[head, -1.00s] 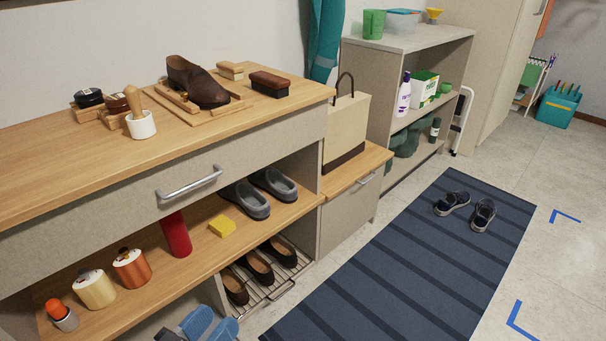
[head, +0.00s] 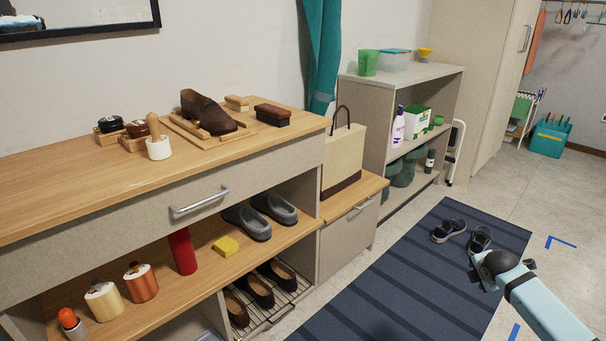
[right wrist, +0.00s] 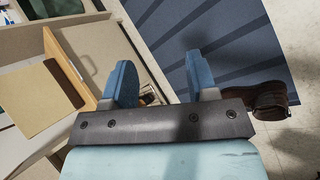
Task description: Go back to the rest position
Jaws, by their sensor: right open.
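My right gripper (right wrist: 160,78) shows in the right wrist view with its two blue fingers apart and nothing between them. Behind the fingers are the dark blue striped mat and the floor. In the head view, part of my right arm (head: 530,295), pale blue with a black joint, comes in from the lower right, in front of the mat. The gripper itself cannot be made out there. My left gripper is in neither view.
A wooden bench (head: 70,205) with a drawer and shelves runs along the left. The striped mat (head: 400,290) bears a pair of dark shoes (head: 449,231). A brown shoe (right wrist: 270,101) lies near the right gripper in the wrist view. Pale floor (head: 515,195) is open at right.

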